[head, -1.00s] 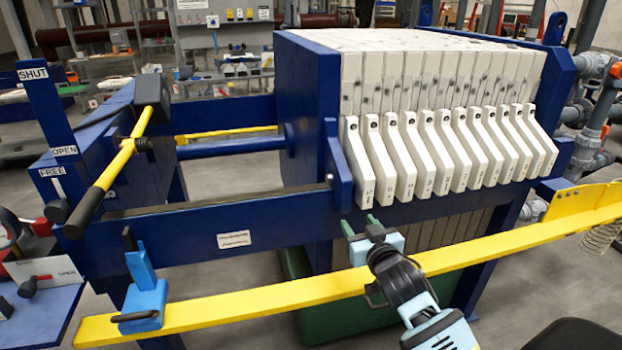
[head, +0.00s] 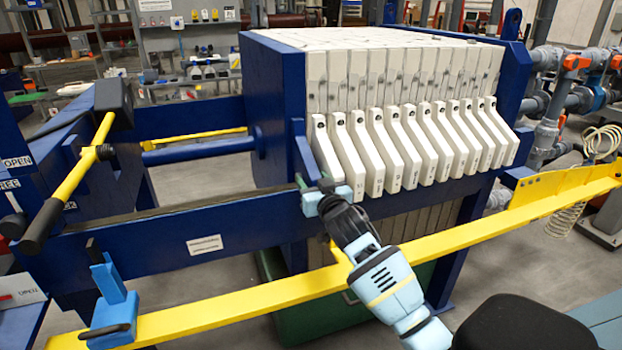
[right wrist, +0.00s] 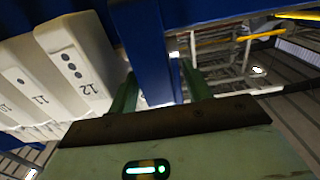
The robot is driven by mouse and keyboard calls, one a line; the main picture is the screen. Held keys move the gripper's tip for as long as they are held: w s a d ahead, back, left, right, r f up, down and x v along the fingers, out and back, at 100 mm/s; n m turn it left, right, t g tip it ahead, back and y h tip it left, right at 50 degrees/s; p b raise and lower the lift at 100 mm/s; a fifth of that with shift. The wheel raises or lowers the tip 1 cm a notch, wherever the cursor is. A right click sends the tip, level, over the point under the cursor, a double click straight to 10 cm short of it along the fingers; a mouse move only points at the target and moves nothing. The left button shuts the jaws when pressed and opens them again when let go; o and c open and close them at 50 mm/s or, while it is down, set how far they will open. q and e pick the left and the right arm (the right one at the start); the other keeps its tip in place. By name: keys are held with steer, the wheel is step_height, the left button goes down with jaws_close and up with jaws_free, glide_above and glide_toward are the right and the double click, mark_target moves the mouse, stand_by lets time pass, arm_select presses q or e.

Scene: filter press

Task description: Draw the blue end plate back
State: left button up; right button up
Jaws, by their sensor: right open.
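The blue end plate (head: 272,115) stands upright against the left end of the pack of white plates (head: 400,140). A narrow blue upright lug (head: 303,160) is on its near side, above the rail. My right gripper (head: 312,184) is open at the lower part of this lug, beside the nearest white plate. In the right wrist view its green fingers (right wrist: 160,92) are apart, with the blue lug (right wrist: 145,45) seen between and beyond them. Contact cannot be told. The plate numbered 12 (right wrist: 80,65) is just left of the fingers. My left gripper is not in view.
A blue side rail (head: 170,240) runs below the plates. A long yellow bar (head: 230,295) with a light blue clamp (head: 110,315) crosses in front. A yellow-and-black lever (head: 75,180) stands at left. The gap left of the end plate is open, crossed by a blue rod (head: 200,149).

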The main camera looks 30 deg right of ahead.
steer(key=shift+x, duration=0.95)
steer(key=shift+c, duration=0.4)
jaws_close()
